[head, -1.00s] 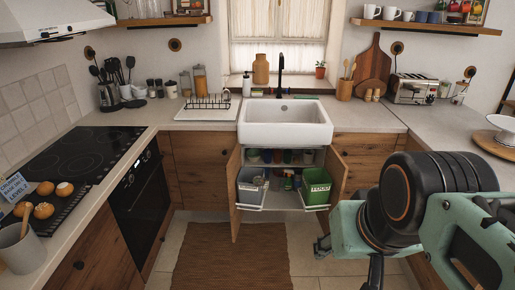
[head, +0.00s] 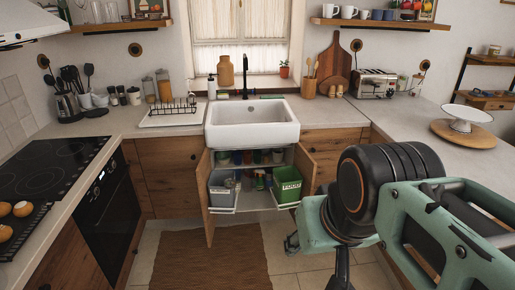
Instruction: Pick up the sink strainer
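I cannot make out the sink strainer in the head view. The white sink (head: 252,135) stands at the middle of the back counter, with a dark drain spot inside it and a black tap (head: 245,80) behind it. My arm fills the lower right of the view, in front of the right counter. Its fingertips do not show clearly, so I cannot tell whether my gripper is open or shut.
The cabinet doors (head: 318,160) under the sink stand open, with a grey bin (head: 222,190) and a green bin (head: 287,184) pulled out. A drying rack (head: 172,113) is left of the sink. A white cake stand (head: 466,115) is at right. The rug (head: 205,258) lies on clear floor.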

